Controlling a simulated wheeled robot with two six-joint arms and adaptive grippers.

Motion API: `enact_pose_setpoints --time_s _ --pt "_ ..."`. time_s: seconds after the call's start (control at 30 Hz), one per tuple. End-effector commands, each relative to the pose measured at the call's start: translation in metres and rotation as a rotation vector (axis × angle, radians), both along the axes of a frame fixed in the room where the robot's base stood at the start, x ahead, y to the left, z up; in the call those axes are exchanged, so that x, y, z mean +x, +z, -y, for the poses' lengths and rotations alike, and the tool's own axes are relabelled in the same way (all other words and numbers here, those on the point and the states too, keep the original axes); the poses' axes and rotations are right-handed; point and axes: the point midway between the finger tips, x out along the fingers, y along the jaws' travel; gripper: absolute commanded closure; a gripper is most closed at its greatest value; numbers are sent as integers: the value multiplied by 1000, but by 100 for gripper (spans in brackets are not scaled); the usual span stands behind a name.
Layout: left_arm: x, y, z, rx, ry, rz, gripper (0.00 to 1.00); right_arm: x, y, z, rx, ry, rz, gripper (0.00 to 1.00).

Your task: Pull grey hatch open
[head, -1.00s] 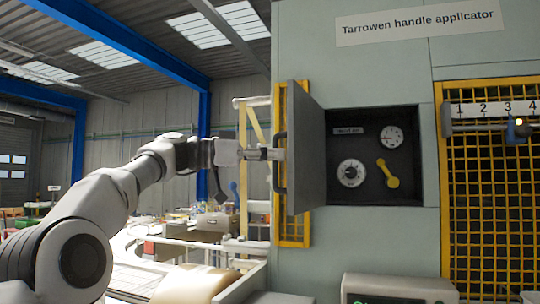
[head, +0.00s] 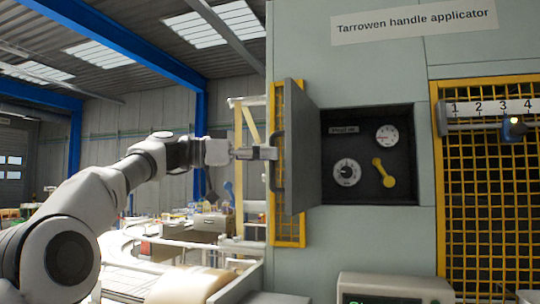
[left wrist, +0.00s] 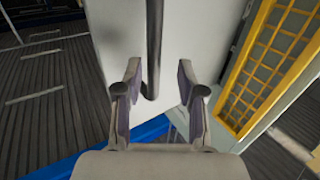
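The grey hatch (head: 302,150) on the machine stands swung open to the left, seen nearly edge-on in the head view. Its dark bar handle (head: 277,160) is on its outer face. In the left wrist view the hatch (left wrist: 115,60) is a pale panel and the handle (left wrist: 154,50) runs down its face. My left gripper (head: 272,153) is at the handle. In the left wrist view its fingers (left wrist: 158,82) are spread, with the handle's lower end between them and gaps on both sides. My right gripper is not in view.
The opened recess (head: 370,112) shows dials and a yellow lever (head: 383,173). A yellow mesh guard (head: 490,200) is to its right, and a narrow yellow mesh panel (head: 289,235) stands behind the hatch. A grey box with a display (head: 395,285) sits below.

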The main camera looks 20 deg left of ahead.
Motion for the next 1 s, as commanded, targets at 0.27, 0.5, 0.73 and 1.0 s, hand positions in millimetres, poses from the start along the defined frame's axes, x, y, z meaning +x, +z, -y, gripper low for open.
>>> enact_pose_setpoints --time_s 0.27,0.5,0.73,1.0 --pt "-41 1 -56 -2 1 2 61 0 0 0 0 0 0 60" --pt "-60 0 -82 0 0 0 61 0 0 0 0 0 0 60" --pt "-61 -1 -82 2 0 -1 61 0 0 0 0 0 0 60" --pt "-61 -1 -82 1 0 -1 61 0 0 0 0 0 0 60"
